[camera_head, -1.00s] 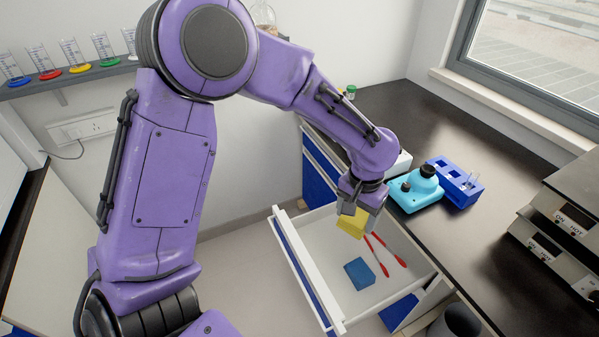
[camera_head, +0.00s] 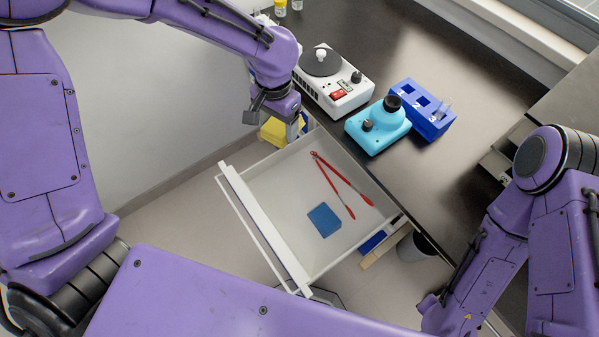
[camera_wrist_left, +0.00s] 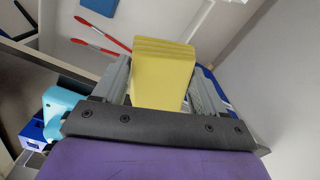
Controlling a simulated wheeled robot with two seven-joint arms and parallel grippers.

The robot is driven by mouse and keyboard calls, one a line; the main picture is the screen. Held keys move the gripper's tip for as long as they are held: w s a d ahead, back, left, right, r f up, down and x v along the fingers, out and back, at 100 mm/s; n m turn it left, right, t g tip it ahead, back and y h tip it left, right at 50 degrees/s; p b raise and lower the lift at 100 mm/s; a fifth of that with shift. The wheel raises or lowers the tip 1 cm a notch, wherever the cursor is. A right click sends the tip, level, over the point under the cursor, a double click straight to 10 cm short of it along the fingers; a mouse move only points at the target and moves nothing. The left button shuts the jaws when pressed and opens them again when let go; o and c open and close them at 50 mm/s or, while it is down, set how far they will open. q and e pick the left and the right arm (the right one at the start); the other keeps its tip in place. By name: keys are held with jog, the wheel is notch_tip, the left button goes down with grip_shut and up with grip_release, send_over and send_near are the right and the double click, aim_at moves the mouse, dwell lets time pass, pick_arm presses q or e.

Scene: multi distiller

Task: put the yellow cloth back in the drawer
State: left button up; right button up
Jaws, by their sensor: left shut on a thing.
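My left gripper (camera_head: 279,122) is shut on the yellow cloth (camera_head: 273,132), a folded block, at the drawer's back left corner by the counter front. The cloth (camera_wrist_left: 164,72) shows between the two grey fingers in the left wrist view. In the head view it appears at or just outside the drawer's left wall; its exact height is hard to tell. The white drawer (camera_head: 280,200) is pulled open. My right arm shows at the right of the head view, but its gripper does not.
Inside the drawer lie a blue block (camera_head: 323,220) and red tongs (camera_head: 338,184); the left part of its floor is bare. On the counter stand a white hotplate (camera_head: 335,88), a cyan device (camera_head: 377,128) and a blue rack (camera_head: 422,110) near the edge.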

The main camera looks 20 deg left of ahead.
pick_arm(q)
jog(key=s+d+f+m+b, duration=0.4)
jog(key=d+f+m, duration=0.25)
jog(key=m, duration=0.35)
jog(key=s+d+f+m+b, duration=0.45)
jog(key=f+m, duration=0.35)
jog(key=m, duration=0.3)
jog(key=shift+m, duration=0.4)
jog(key=w+a+f, duration=0.2)
jog(key=w+f, duration=0.1)
jog(key=w+a+f, duration=0.3)
jog(key=w+a+f+p, duration=0.1)
jog(key=w+a+f, duration=0.2)
jog(key=w, duration=0.1)
jog(key=shift+a+f, duration=0.2)
jog(key=shift+f, duration=0.1)
jog(key=shift+w+a+f, duration=0.15)
jog(key=shift+a+f, duration=0.05)
jog(key=shift+f, duration=0.1)
jog(key=f, duration=0.2)
jog(key=shift+w+a+f, duration=0.1)
jog(key=shift+a+f, duration=0.1)
jog(key=shift+f, duration=0.2)
jog(key=shift+w+f, duration=0.1)
jog(key=shift+f, duration=0.3)
pick_arm(e)
notch_tip(320, 180, down, 8)
jog(key=s, duration=0.2)
jog(key=shift+f, duration=0.25)
